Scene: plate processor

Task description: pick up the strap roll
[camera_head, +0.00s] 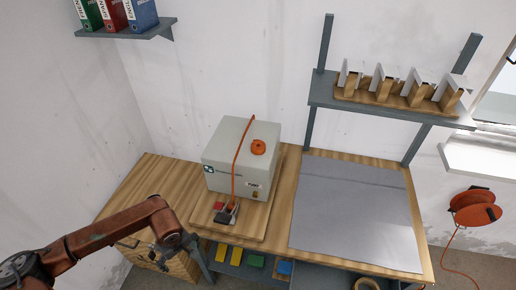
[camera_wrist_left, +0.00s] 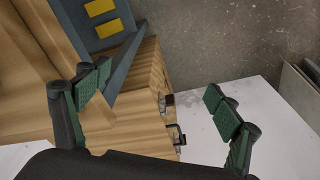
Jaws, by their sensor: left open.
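A small orange roll (camera_head: 258,147), which looks like the strap roll, lies on top of a light grey box (camera_head: 225,150). An orange strap (camera_head: 236,165) runs over the top and down the front of this box. My left gripper (camera_head: 172,254) is low at the front left of the workbench, well away from the roll. In the left wrist view my left gripper (camera_wrist_left: 160,108) has its green-padded fingers wide apart with nothing between them. The roll does not show in the left wrist view. My right gripper is in neither view.
The box stands on a wooden board on the workbench (camera_head: 144,182). A grey mat (camera_head: 352,208) covers the bench's right part. A shelf (camera_head: 390,108) with angled plates is above it. An orange reel (camera_head: 474,207) is at the right. A wooden drawer unit (camera_wrist_left: 140,110) is below my left gripper.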

